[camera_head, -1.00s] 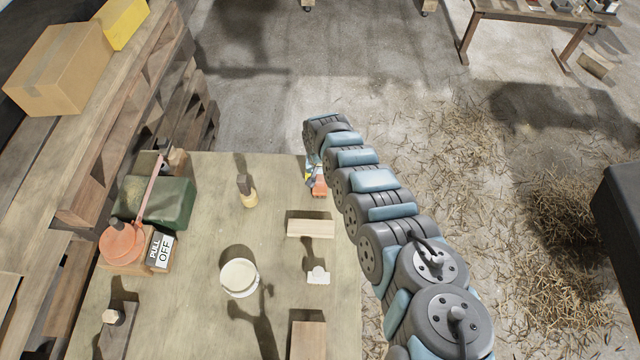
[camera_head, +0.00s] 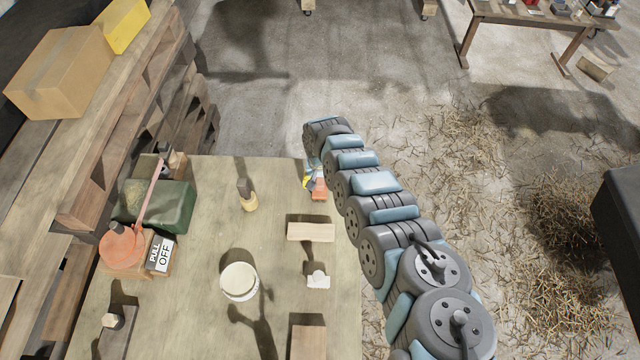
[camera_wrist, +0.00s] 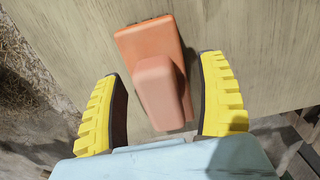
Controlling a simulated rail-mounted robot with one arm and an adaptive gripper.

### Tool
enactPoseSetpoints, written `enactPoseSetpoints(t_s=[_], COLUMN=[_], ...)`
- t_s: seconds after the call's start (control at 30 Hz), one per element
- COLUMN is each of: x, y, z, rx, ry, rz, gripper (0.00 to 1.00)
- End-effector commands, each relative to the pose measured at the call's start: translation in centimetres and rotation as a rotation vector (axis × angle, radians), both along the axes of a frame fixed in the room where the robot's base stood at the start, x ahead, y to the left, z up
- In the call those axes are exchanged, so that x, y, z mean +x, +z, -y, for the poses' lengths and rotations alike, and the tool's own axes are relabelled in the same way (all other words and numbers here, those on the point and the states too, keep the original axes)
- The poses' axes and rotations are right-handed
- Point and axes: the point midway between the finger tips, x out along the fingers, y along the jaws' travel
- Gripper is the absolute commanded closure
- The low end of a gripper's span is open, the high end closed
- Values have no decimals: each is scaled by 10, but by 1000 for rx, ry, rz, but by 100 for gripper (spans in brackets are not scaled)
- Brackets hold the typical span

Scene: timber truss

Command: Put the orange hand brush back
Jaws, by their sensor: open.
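The orange hand brush (camera_wrist: 165,85) lies on the wooden table in the wrist view, with a flat orange body and a paler raised handle. My gripper (camera_wrist: 166,98) is open, its two yellow-padded fingers on either side of the brush handle, not touching it as far as I can see. In the head view a small part of the orange brush (camera_head: 319,190) shows at the table's far right edge. My gripper is mostly hidden there behind my arm, with only a bit of yellow (camera_head: 306,182) showing.
The table (camera_head: 205,230) holds a white tub (camera_head: 239,280), wooden blocks (camera_head: 311,232), a small white item (camera_head: 318,280), a bottle-like item (camera_head: 247,196) and a green box with an orange lever (camera_head: 122,246) marked PULL OFF. Straw-littered floor lies right of the table.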

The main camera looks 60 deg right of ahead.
Motion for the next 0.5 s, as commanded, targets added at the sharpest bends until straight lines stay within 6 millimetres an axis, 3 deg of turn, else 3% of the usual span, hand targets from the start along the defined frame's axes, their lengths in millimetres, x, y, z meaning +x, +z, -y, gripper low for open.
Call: enactPoseSetpoints(t_s=[0.5], x=[1], y=[49], z=[0], rx=[-1], ry=[3], rz=[-1], gripper=[26])
